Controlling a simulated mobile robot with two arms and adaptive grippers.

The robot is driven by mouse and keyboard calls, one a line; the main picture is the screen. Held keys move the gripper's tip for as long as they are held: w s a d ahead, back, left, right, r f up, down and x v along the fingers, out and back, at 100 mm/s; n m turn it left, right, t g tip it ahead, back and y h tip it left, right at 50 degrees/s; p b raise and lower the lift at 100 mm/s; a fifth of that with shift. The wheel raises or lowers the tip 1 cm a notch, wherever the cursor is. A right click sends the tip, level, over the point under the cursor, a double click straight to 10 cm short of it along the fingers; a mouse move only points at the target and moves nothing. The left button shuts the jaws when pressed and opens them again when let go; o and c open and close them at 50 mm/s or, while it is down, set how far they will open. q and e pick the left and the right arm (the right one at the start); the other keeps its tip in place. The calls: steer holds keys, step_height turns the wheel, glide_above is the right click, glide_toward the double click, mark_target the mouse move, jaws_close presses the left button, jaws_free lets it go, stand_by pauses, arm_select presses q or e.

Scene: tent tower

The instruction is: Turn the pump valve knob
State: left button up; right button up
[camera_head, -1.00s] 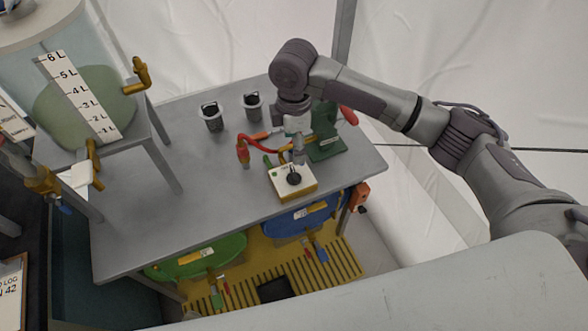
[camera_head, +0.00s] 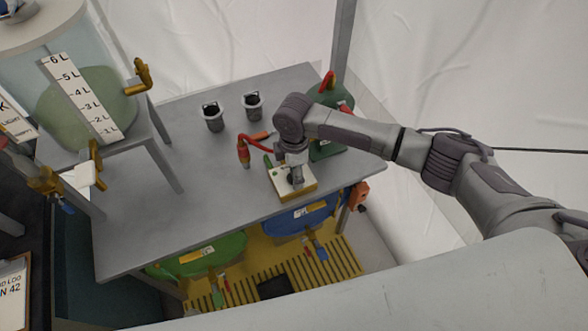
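The pump valve box (camera_head: 303,191), white on top with a yellow side, sits near the front right of the grey table. Its black knob showed earlier and is now hidden under my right gripper (camera_head: 296,180). The gripper points down onto the box's top. Its fingers are too small and covered to tell whether they are open or shut, or whether they touch the knob. My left gripper is not in view.
The grey table (camera_head: 180,215) also holds a green pump body (camera_head: 328,147), a red hose (camera_head: 256,141) and two dark-mouthed cups, one on the left (camera_head: 213,119) and one on the right (camera_head: 253,107). A tank with a litre scale (camera_head: 82,97) stands left. The table's left part is clear.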

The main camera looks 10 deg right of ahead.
steer(key=c, duration=1.1)
steer(key=shift+r+m+p, duration=0.25)
steer(key=shift+m+p, duration=0.55)
steer(key=shift+p, duration=0.35)
steer(key=m+p, duration=0.4)
steer(key=shift+p, duration=0.35)
steer(key=m+p, duration=0.2)
steer(key=m, duration=0.1)
steer(key=shift+m+p, duration=0.3)
steer(key=shift+p, duration=0.05)
steer(key=shift+f+m+p, duration=0.15)
steer(key=shift+m+p, duration=0.65)
steer(key=shift+m, duration=0.4)
steer(key=o, duration=1.2)
steer(key=shift+c, duration=0.2)
